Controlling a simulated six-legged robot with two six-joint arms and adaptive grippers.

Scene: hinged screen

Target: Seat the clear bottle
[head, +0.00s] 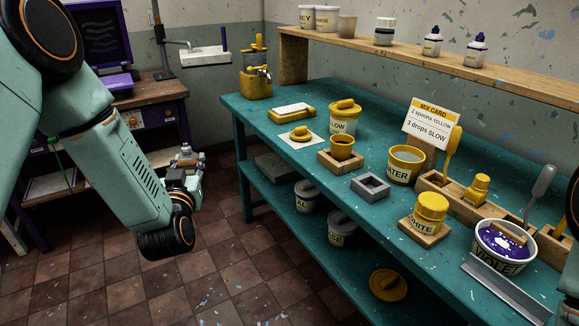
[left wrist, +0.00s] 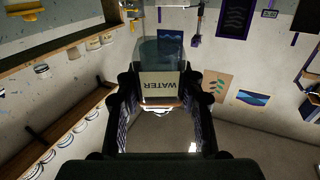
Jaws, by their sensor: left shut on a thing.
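My left gripper (head: 186,176) is shut on a clear bottle (head: 187,155), out over the floor to the left of the teal bench. In the left wrist view the clear bottle (left wrist: 163,50) stands between the fingers of the left gripper (left wrist: 160,88), with its WATER label upside down in the picture. In the head view the bottle is small and partly hidden by the gripper. A grey square frame (head: 370,178) sits empty on the bench, apart from the bottle. My right gripper is not in view.
The teal bench (head: 300,180) holds a yellow-rimmed WATER tub (head: 405,165), a yellow cup (head: 342,148) in a wooden holder, a yellow-lidded WHITE jar (head: 430,211), a VIOLET tub (head: 505,246) and a mix card (head: 432,122). Open floor lies below the left gripper.

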